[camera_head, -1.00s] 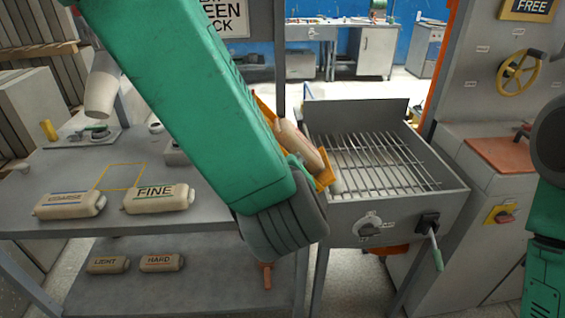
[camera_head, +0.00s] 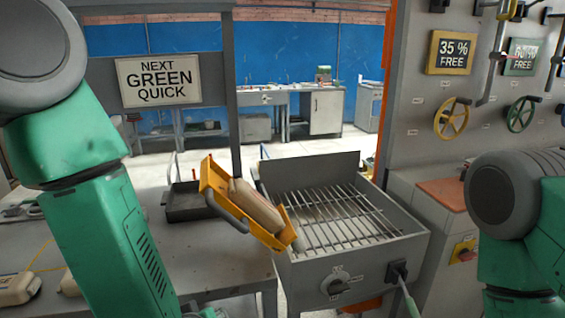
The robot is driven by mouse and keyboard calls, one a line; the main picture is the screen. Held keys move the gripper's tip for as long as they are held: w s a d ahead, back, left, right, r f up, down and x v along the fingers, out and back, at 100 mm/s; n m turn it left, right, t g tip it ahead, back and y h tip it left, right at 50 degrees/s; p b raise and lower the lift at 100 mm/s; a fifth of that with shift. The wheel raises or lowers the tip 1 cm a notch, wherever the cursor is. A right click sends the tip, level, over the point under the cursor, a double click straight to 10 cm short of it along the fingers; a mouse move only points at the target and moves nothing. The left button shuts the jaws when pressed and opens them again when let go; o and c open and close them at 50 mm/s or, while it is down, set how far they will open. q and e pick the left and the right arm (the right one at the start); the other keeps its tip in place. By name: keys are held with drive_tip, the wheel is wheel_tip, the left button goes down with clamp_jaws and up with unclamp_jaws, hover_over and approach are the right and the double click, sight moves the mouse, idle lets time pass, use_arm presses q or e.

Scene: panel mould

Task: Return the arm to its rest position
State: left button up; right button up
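My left arm (camera_head: 95,215) comes in from the left, its green forearm running down out of the bottom edge; its gripper is not in view. My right arm (camera_head: 515,215) stands at the right edge, with its gripper also out of view. An orange tray (camera_head: 213,180) with a dark handle (camera_head: 226,212) bears a beige bag-like block (camera_head: 252,204). The tray is tilted down to the right, at the left side of the grey box with a grate (camera_head: 345,210). No gripper shows on it; what supports it is unclear.
The grey worktable (camera_head: 215,260) fills the lower left, with a black pan (camera_head: 190,203) and beige blocks (camera_head: 18,288) partly cut off. A sign (camera_head: 158,80) reads "NEXT GREEN QUICK". A lever (camera_head: 408,295) juts from the box front. A panel (camera_head: 420,105) with handwheels (camera_head: 452,118) stands right.

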use_arm(q)
drive_tip(key=s+a+f+m+g+b, duration=0.2)
drive_tip(key=s+a+f, duration=0.4)
drive_tip(key=s+f, duration=0.5)
drive_tip(key=s+a+f+m+g+b, duration=0.3)
drive_tip(key=s+a+f+g, duration=0.3)
drive_tip(key=s+f, duration=0.6)
drive_tip(key=shift+s+a+m+g+h, duration=0.4)
drive_tip(key=shift+s+a+m, duration=0.25)
drive_tip(key=shift+a, duration=0.15)
drive_tip(key=shift+a+f, duration=0.15)
drive_tip(key=shift+a, duration=0.05)
drive_tip(key=shift+w, duration=0.15)
